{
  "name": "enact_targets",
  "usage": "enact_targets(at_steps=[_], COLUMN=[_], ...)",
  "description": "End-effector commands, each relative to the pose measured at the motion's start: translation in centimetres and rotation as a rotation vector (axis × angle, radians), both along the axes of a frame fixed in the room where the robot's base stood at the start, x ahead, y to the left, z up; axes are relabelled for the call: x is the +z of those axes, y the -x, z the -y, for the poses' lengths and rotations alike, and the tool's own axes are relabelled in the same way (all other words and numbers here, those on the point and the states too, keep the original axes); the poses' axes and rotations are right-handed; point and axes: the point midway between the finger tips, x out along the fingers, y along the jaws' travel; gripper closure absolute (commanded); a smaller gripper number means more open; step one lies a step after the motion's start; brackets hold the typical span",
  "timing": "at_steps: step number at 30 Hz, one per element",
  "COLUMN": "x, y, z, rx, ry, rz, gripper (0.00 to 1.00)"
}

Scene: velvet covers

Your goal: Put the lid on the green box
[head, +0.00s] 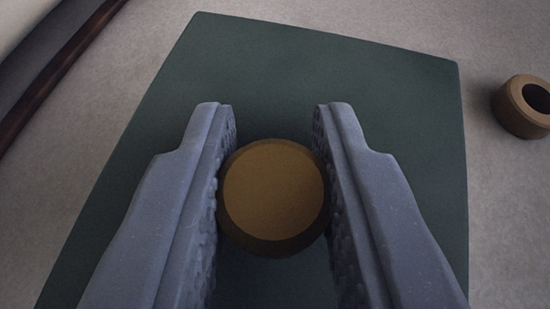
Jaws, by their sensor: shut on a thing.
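My gripper (275,115) has its two grey-blue fingers on either side of a round brown knob-like piece (273,190) and is shut on it. The piece has a flat ochre top and a darker bevelled rim. Behind it lies a broad dark green panel (330,60) with straight edges and slightly rounded corners. I cannot tell whether the knob is fixed to this panel, or whether the panel is the lid or the top of the green box. The near part of the panel is hidden by the fingers and cut off by the frame.
A brown ring-shaped piece (511,108) with a dark hole stands on the pale grey surface (500,205) at the right, partly out of frame. A dark reddish-brown strip (62,72) runs along the upper left. The pale surface between it and the panel is clear.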

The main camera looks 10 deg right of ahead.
Motion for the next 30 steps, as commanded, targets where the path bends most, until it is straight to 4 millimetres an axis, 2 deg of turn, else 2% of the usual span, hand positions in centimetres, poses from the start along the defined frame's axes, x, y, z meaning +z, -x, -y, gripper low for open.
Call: enact_targets(at_steps=[30], x=[-1.8], y=[0.0], z=[0.0], rx=[0.000], ry=[0.001], rz=[0.000], gripper=[1.00])
